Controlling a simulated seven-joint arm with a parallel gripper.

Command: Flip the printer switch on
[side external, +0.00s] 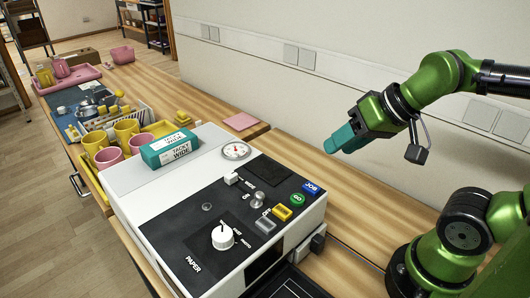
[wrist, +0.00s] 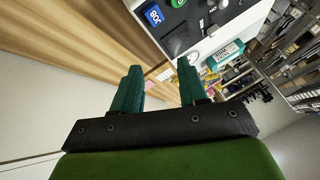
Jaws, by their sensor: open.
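The printer (side external: 150,178) is a white box with a black control panel; its corner shows in the wrist view (wrist: 215,33). A small silver toggle-like switch (side external: 257,200) stands on the panel; whether it is on or off I cannot tell. Near it are a blue button (side external: 311,188), a green button (side external: 298,199), a yellow button (side external: 282,213) and a grey button (side external: 265,225). The blue button also shows in the wrist view (wrist: 153,15). My gripper (side external: 331,147) has teal fingers, spread and empty in the wrist view (wrist: 160,78). It hangs above and right of the printer, touching nothing.
A white knob (side external: 222,237), a white slider (side external: 231,179) and a round dial (side external: 236,151) also sit on the printer. A teal box (side external: 170,149) rests on its far part. A yellow tray (side external: 95,181) with mugs stands beyond. The wooden bench (side external: 345,205) right of the printer is clear.

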